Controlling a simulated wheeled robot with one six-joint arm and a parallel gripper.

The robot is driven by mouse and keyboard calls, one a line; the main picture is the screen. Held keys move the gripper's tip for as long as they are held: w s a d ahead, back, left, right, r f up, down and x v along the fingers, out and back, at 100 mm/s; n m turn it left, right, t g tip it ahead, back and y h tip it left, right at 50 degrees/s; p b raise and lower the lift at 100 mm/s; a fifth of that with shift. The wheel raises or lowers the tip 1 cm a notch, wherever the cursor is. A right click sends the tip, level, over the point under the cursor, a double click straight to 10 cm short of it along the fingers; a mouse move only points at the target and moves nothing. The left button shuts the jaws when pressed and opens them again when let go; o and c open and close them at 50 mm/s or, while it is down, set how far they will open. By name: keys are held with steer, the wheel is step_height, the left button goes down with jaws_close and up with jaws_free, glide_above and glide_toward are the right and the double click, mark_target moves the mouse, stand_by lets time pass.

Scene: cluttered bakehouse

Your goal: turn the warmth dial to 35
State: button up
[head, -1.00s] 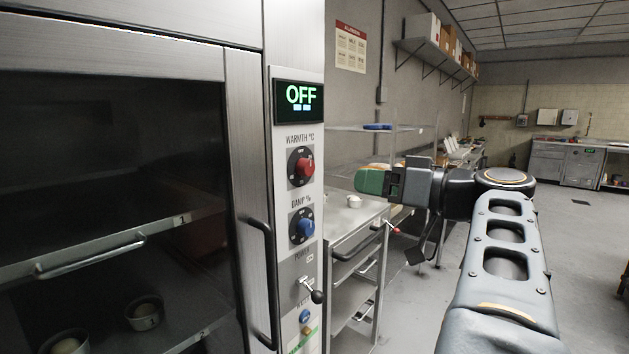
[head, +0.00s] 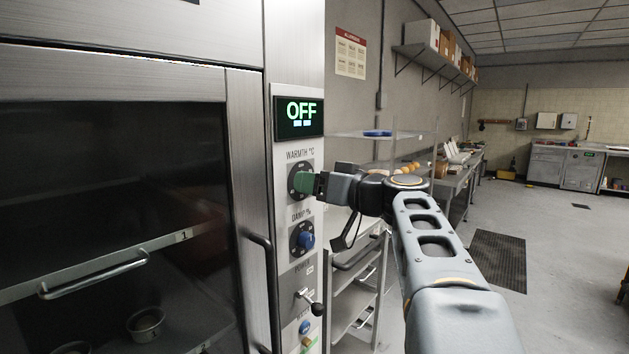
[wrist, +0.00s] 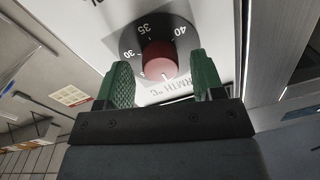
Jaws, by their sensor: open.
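The warmth dial (head: 295,167) is on the oven's control panel, below the display. In the head view my gripper (head: 303,182) hides its red knob. In the wrist view the red knob (wrist: 160,60) stands on a black disc marked 30, 35 and 40. A white mark on the knob faces the WARMTH °C lettering, away from the 35. My gripper (wrist: 160,65) has its green fingers open, one on each side of the knob, with visible gaps. The display (head: 299,117) reads OFF.
The blue damp dial (head: 305,240) sits just below, then a power lever (head: 309,302) with a dark ball end. The door handle (head: 262,290) stands out left of the panel. A steel rack (head: 358,290) is right of the oven. Open floor lies further right.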

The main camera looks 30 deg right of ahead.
steer(key=shift+w+a, duration=0.1)
steer(key=shift+w, duration=0.05)
steer(key=c, duration=0.9)
